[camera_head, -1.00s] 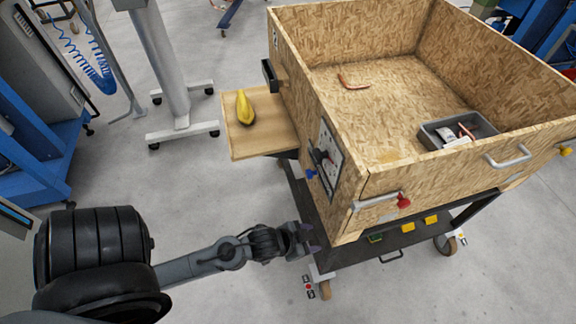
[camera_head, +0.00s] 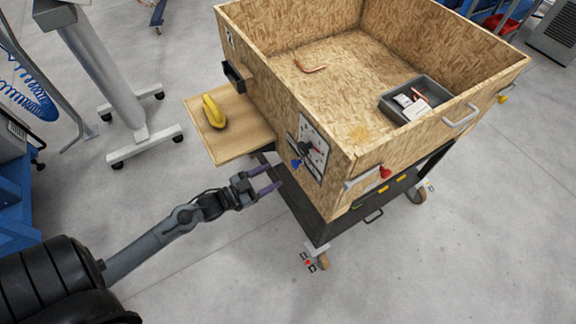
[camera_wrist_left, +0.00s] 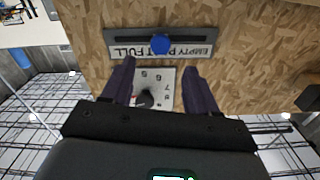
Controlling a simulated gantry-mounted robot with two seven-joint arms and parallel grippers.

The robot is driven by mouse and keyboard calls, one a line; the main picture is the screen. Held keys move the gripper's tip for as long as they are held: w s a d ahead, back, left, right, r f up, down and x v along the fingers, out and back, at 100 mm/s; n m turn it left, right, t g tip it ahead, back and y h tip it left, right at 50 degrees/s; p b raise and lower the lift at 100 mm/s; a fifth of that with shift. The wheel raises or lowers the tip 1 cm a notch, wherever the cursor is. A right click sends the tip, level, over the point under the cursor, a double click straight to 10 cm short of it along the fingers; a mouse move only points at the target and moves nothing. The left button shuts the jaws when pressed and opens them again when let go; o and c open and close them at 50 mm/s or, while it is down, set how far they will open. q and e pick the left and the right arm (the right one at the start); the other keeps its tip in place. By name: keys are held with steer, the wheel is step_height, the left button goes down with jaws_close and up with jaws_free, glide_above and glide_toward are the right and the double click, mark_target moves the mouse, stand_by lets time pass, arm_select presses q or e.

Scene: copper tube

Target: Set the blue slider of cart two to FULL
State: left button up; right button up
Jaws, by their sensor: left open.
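The wooden cart box (camera_head: 330,195) has a "2" label on its left side. Its blue slider knob (camera_head: 296,163) sits low on the left side, by a dial plate (camera_head: 313,147). In the left wrist view the blue knob (camera_wrist_left: 160,43) is near the middle of a dark slot, over the middle word of an upside-down label strip (camera_wrist_left: 128,51). FULL is at the strip's left end, EMPTY at its right. My left gripper (camera_head: 274,179) is open and empty, short of the knob; its two fingers (camera_wrist_left: 158,80) point towards it. My right gripper is out of view.
A wooden side shelf (camera_head: 235,145) holds a yellow banana-like object (camera_head: 213,111), just above my left gripper. A red knob (camera_head: 385,172) and a handle (camera_head: 461,115) are on the front. A grey bin (camera_head: 395,105) and copper tube (camera_head: 309,68) lie inside.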

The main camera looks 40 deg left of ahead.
mark_target(293, 165)
arm_select(q)
steer(key=b+x, duration=0.1)
steer(key=x, duration=0.7)
jaws_close()
stand_by(0.3)
